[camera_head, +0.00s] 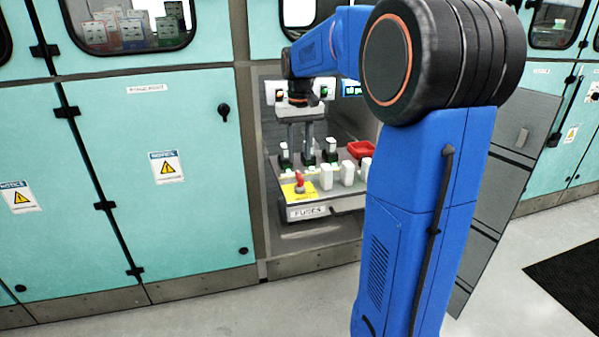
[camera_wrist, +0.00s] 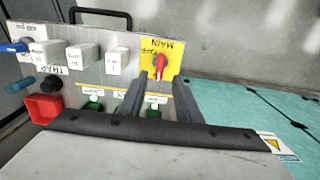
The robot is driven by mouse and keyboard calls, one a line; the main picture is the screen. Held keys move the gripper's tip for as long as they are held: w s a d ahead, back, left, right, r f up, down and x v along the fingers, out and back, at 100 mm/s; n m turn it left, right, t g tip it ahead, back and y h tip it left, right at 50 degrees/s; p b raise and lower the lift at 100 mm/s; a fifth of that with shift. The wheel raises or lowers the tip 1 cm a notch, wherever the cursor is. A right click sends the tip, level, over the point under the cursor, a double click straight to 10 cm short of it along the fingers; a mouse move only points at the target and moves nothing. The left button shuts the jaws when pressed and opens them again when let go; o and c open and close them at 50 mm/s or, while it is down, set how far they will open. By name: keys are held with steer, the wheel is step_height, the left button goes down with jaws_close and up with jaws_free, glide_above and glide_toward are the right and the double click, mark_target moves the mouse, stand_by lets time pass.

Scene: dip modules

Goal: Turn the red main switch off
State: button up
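The red main switch (camera_head: 299,184) sits on a yellow plate (camera_head: 289,193) at the front left of the panel inside the open cabinet. In the wrist view the red switch (camera_wrist: 156,72) shows on the yellow plate marked MAIN (camera_wrist: 168,48). I cannot tell its setting. My gripper (camera_head: 300,163) points down above the panel, behind the switch in the head view. In the wrist view its two fingers (camera_wrist: 161,82) stand apart with nothing held between them. The switch appears just beyond the fingertips there; contact is not visible.
White modules (camera_head: 347,173) stand right of the switch. Green-based modules (camera_head: 308,150) stand behind, near my fingers. A red tray (camera_head: 360,149) lies at the panel's back right. A black handle (camera_wrist: 100,13) edges the panel. The cabinet's open grey door (camera_head: 515,165) stands at right.

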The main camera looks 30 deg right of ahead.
mark_target(300, 174)
steer(key=shift+f, duration=3.6)
jaws_close()
